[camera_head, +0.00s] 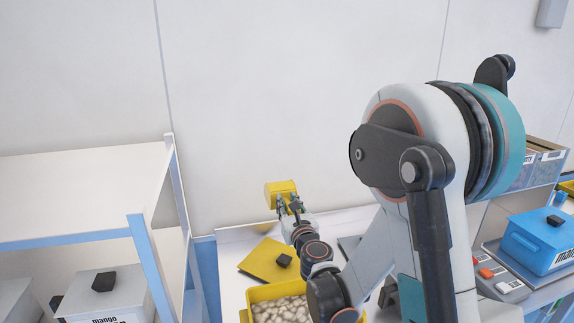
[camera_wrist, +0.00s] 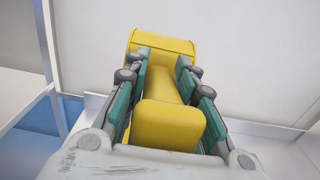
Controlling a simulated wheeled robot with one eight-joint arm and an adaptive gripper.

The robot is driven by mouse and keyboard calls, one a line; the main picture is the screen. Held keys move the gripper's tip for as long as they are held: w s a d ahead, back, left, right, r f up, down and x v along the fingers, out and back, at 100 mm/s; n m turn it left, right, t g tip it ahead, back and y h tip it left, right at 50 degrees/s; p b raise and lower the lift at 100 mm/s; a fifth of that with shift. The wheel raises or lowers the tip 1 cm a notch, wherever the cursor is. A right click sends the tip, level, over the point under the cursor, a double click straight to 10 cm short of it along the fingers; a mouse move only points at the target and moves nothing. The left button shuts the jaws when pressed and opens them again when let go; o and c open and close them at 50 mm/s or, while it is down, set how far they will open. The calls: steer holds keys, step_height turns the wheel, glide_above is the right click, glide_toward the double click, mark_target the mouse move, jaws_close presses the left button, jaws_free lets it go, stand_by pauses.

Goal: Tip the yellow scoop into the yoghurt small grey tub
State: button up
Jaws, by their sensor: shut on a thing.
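The yellow scoop (camera_head: 281,190) is held up by my gripper (camera_head: 289,205) above the back of the white table, in front of the wall. In the wrist view the scoop's thick yellow handle (camera_wrist: 168,122) lies between the two fingers of my gripper (camera_wrist: 163,90), which is shut on it. The scoop's head is at the far end, and its inside is hidden. No tub that I can tell is the yoghurt one shows; a grey tub (camera_head: 108,288) at the lower left is labelled mango.
A yellow tub (camera_head: 247,297) full of pale pieces stands below my arm, with a yellow lid (camera_head: 266,262) behind it. A white shelf (camera_head: 85,190) with blue posts stands left. A blue tub (camera_head: 540,240) is at right.

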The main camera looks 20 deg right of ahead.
step_height(320, 180, up, 6)
steer(key=p, duration=0.4)
steer(key=shift+r+p, duration=0.2)
steer(key=shift+p, duration=0.15)
steer(key=shift+f, duration=0.2)
step_height(320, 180, down, 20)
steer(key=b, duration=2)
steer(key=shift+r, duration=0.15)
